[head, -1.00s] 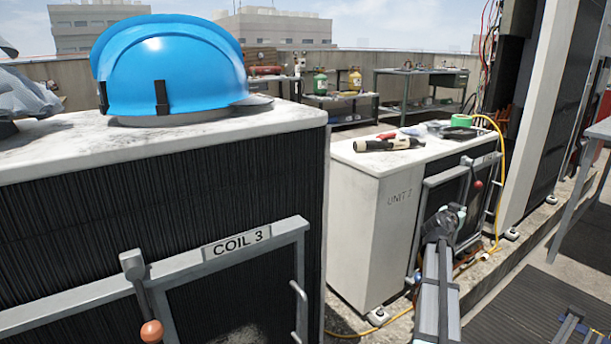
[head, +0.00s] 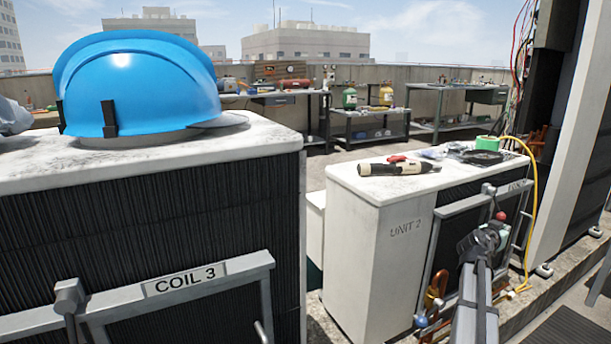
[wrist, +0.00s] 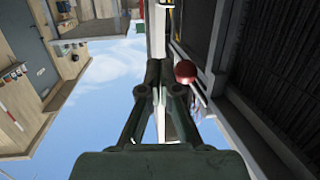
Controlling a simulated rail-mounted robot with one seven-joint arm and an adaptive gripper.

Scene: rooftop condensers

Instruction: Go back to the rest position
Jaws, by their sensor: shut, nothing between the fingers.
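My gripper (wrist: 164,80) shows in the wrist view with its fingers together and nothing between them. In the head view my arm reaches up from the lower right, in front of the unit labelled UNIT 2 (head: 375,240). A red knob (wrist: 186,72) on a lever appears just right of my fingertips in the wrist view; I cannot tell whether they touch. In the head view a red knob (head: 501,216) sits just beyond the end of my arm, by the unit's grey door frame.
A blue hard hat (head: 140,85) sits on the COIL 3 unit (head: 150,215) at left. A flashlight (head: 398,168), green tape (head: 487,143) and a yellow hose (head: 533,190) lie on or beside UNIT 2. Workbenches (head: 455,88) stand behind. A tall panel (head: 568,140) rises at right.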

